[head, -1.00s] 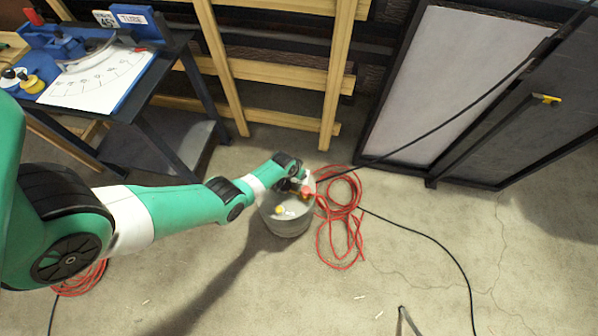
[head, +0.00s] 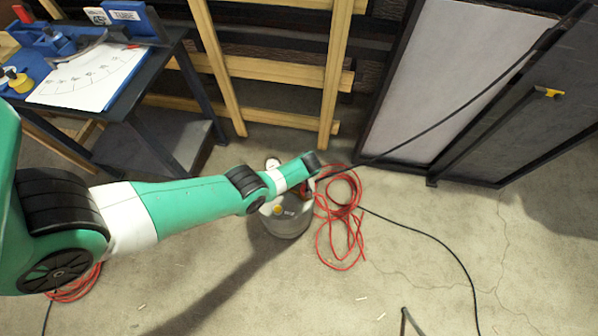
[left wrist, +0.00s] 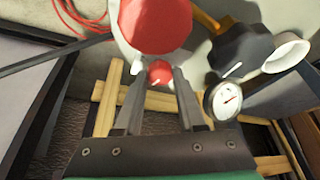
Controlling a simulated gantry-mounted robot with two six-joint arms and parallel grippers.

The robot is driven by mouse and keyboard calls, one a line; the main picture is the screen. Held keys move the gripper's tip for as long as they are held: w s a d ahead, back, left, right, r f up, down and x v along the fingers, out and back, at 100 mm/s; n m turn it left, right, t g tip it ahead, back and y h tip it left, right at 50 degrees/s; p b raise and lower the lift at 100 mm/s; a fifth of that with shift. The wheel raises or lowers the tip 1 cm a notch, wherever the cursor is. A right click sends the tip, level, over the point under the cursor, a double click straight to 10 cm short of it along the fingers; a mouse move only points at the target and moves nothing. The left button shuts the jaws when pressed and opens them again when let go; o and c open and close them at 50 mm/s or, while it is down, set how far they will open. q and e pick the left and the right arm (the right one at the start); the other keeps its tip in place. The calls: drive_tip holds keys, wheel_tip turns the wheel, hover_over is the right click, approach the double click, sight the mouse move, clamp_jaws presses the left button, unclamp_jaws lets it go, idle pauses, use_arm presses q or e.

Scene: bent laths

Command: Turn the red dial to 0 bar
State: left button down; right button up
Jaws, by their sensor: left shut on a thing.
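The grey round tank (head: 285,225) stands on the floor, with fittings on its top. My left gripper (head: 305,187) reaches down over these fittings, and my arm hides part of them. In the left wrist view my left gripper (left wrist: 159,76) is shut on the small red dial (left wrist: 160,72), which has a white mark and sits between the fingertips. A white-faced gauge (left wrist: 226,99) with a needle is to its right; its numbers are too small to read. It also shows in the head view (head: 272,163). My right gripper is not in view.
A large red round cap (left wrist: 155,25) and a dark knob (left wrist: 240,55) with a white mark are close to the fingers. A red hose (head: 345,225) lies coiled right of the tank. A workbench (head: 150,75) stands at the upper left. The front floor is mostly clear.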

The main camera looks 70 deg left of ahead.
use_arm(q)
drive_tip(key=shift+f+n, duration=0.15)
drive_tip(key=shift+n, duration=0.35)
drive_tip(key=c, duration=0.5)
unclamp_jaws()
